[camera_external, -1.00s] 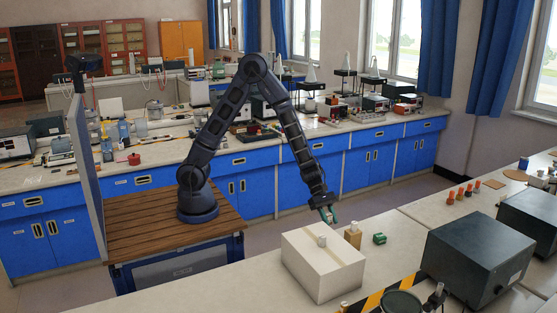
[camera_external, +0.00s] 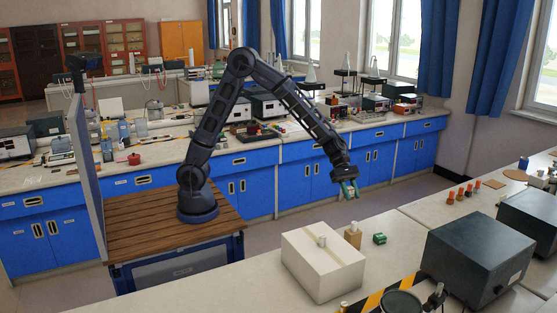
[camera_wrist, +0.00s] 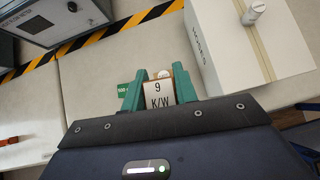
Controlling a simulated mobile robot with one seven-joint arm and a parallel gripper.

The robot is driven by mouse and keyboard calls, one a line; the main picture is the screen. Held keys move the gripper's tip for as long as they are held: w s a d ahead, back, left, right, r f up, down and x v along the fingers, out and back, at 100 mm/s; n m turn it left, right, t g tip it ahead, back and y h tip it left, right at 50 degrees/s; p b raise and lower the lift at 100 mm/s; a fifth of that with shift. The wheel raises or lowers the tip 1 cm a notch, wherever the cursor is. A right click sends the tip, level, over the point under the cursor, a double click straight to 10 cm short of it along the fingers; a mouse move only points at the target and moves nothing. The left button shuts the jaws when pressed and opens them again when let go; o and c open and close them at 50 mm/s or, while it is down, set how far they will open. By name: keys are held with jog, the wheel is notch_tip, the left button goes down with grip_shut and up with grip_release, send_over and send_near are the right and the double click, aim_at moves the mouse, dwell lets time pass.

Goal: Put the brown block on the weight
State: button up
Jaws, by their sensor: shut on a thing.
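My gripper (camera_external: 350,190) is raised above the level of the bench top, beyond its back edge in the external view. In the wrist view, its green fingers (camera_wrist: 160,90) are shut on a small brown block (camera_wrist: 159,98) with a pale face marked "9 K/W". A pale metal weight (camera_external: 322,241) with a knob stands upright on the white box; it also shows in the wrist view (camera_wrist: 254,13). Nothing rests on this weight. The held block is hard to make out in the external view.
The white box (camera_external: 318,270) stands on the near bench. Beside it are a tan upright piece with a pale top (camera_external: 353,236) and a small green block (camera_external: 379,239). A dark instrument case (camera_external: 475,262) and yellow-black tape (camera_external: 385,299) lie to the right.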

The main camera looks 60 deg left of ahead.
aim_at(381, 237)
jog(key=w+d+r+m+g, duration=0.1)
jog(key=w+d+m, duration=0.15)
jog(key=w, duration=0.45)
jog(key=w+d+r+m+g, duration=0.1)
jog(key=w+d, duration=0.3)
jog(key=w, duration=0.2)
jog(key=shift+y, duration=0.3)
jog(key=f, duration=2)
jog(key=shift+w+d+f, duration=0.2)
jog(key=shift+w, duration=0.1)
jog(key=shift+f+g, duration=0.1)
jog(key=shift+g, duration=0.2)
jog(key=o, duration=1)
